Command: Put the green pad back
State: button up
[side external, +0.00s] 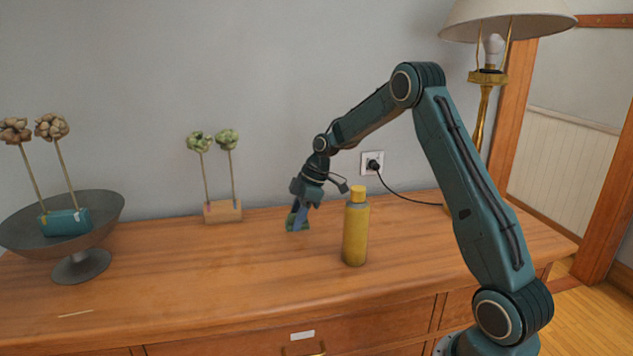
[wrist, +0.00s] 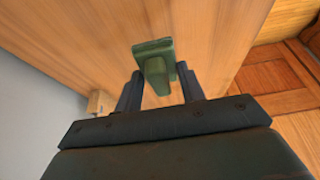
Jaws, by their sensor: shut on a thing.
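The green pad (side external: 290,223) is at the tip of my gripper (side external: 299,217), low over the wooden dresser top, behind and left of the yellow bottle. I cannot tell whether it touches the wood. In the wrist view my gripper (wrist: 161,88) is shut on the green pad (wrist: 153,50), with a dark finger on each side and the pad's wider end reaching past the fingertips. In the side view the fingers partly hide the pad.
A yellow bottle (side external: 355,232) stands upright close to my gripper. A wooden block (side external: 222,212) with two green-topped sticks stands to the left. A grey bowl (side external: 83,267) holds a teal block (side external: 64,223) with two brown-topped sticks. The dresser top (side external: 230,265) between is clear.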

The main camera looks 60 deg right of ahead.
aim_at(295, 250)
jog(key=shift+d+r, duration=0.1)
jog(key=shift+d, duration=0.45)
jog(key=shift+f, duration=0.2)
jog(key=shift+f, duration=3.2)
jog(key=shift+f, duration=0.7)
jog(key=o, duration=1.2)
